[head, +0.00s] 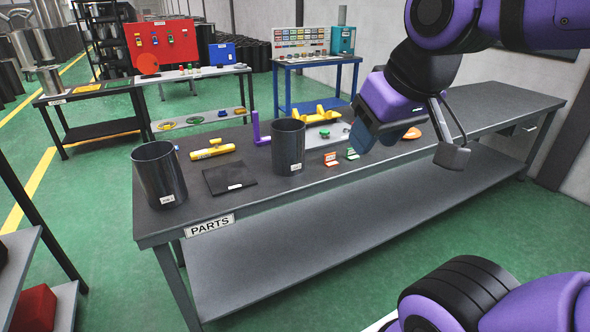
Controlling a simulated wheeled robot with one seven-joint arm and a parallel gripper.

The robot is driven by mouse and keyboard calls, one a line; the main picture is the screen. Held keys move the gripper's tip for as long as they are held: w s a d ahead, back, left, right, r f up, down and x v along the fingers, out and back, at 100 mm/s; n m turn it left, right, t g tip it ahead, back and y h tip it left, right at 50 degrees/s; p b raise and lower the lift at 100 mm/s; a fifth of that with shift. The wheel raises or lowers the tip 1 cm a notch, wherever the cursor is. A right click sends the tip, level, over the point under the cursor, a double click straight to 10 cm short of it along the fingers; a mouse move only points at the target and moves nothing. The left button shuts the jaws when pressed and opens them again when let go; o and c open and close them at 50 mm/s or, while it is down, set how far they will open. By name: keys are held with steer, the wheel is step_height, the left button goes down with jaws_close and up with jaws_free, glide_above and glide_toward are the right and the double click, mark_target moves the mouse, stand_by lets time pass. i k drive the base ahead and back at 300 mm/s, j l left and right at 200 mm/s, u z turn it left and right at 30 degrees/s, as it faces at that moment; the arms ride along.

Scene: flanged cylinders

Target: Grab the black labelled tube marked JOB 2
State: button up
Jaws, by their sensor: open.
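Two dark, open-topped tubes stand upright on the grey PARTS table. The left tube (159,178) is near the table's left end and has a small white label low on its front. The other tube (288,147) stands farther right, behind the front edge, also with a small white label low down. The label print is too small for me to tell surely which reads JOB 2. My gripper (410,146) is open and empty above the table's right part, right of both tubes and apart from them.
On the PARTS table (420,170), a black flat plate (229,177) lies between the tubes. A yellow valve piece (212,149), a purple bracket (259,133), a yellow part (315,116) and small red and green cards (331,159) lie nearby. The table's far right is clear.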

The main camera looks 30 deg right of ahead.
mark_target(156, 164)
steer(key=i+l+u, duration=0.1)
steer(key=u, duration=0.3)
steer(key=i+l+u, duration=0.1)
steer(key=u, duration=0.3)
steer(key=i+l+u, duration=0.2)
steer(key=u, duration=0.2)
steer(key=i+l+u, duration=0.1)
steer(key=l, duration=0.25)
steer(key=i+l, duration=0.2)
steer(key=i+l+u, duration=0.15)
steer(key=l, duration=0.3)
steer(key=i+l, duration=0.1)
steer(key=l, duration=0.25)
steer(key=u, duration=0.05)
